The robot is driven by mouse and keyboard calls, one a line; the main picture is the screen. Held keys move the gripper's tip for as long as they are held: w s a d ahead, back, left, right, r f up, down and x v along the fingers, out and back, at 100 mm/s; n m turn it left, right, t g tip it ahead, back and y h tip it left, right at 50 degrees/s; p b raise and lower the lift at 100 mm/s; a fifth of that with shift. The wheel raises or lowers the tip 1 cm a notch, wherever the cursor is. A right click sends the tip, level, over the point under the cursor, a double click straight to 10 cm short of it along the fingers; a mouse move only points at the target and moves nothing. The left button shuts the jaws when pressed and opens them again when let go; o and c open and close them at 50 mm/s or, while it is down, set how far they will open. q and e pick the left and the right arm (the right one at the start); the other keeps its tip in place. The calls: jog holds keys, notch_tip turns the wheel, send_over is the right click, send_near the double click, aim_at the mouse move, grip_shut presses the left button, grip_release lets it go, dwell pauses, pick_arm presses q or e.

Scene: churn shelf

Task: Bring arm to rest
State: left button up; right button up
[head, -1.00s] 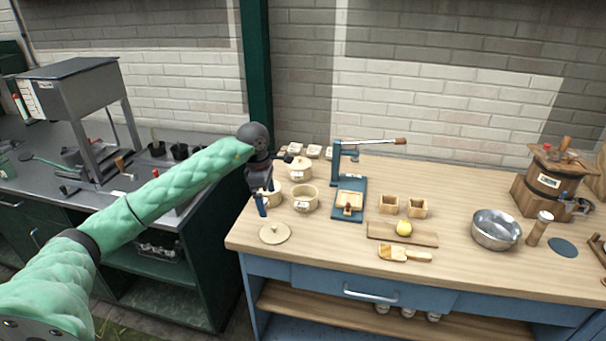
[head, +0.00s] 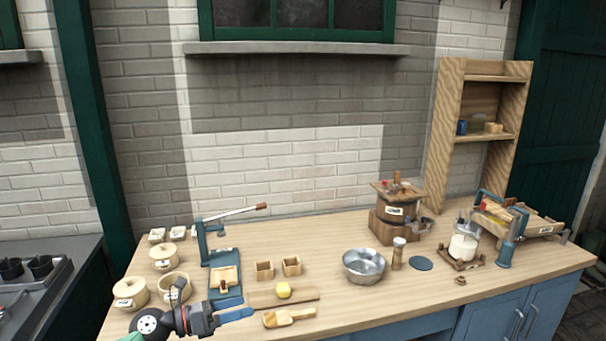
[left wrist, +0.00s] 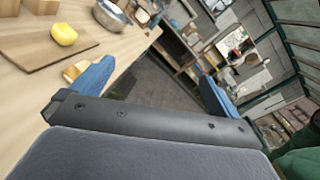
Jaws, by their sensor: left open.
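My left gripper (head: 236,316) is low in the head view, at the front left of the wooden worktop. The gripper is open and empty. Most of my left arm is outside the head view. My right gripper is not in view.
Cream pots (head: 173,287), a blue press (head: 222,270), a board (head: 303,295) with a yellow lump (head: 284,290), and a metal bowl (head: 364,266) stand on the worktop (head: 400,300). A wooden churn (head: 396,212) is behind. Floor (left wrist: 165,85) shows beyond the worktop in the left wrist view.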

pick_arm(q)
jog(key=s+a+f+n+t+y, duration=0.45)
jog(key=n+y, duration=0.45)
jog(key=n, duration=0.8)
jog(key=s+a+f+n+t+y, duration=0.45)
jog(key=n+y, duration=0.45)
jog(key=n, duration=0.7)
jog(key=s+d+f+n+g+h, duration=0.1)
jog(key=s+f+n+g, duration=0.3)
jog(key=s, duration=0.4)
jog(key=s+d+f+n+g, duration=0.1)
jog(key=s+f+g, duration=0.3)
jog(key=s+f, duration=0.3)
jog(key=s+d+f+n+g+h, duration=0.1)
jog(key=s+f+n+g, duration=0.3)
jog(key=s, duration=0.5)
jog(key=s+d+f+g, duration=0.1)
jog(key=s+d+f, duration=0.1)
jog(key=f, duration=1.8)
jog(key=s+d+f+g, duration=0.1)
jog(key=s+f, duration=0.2)
jog(key=f, duration=1.7)
jog(key=shift+d+f+m+g, duration=0.15)
jog(key=shift+d+m+g, duration=0.15)
jog(key=shift+d+m, duration=0.1)
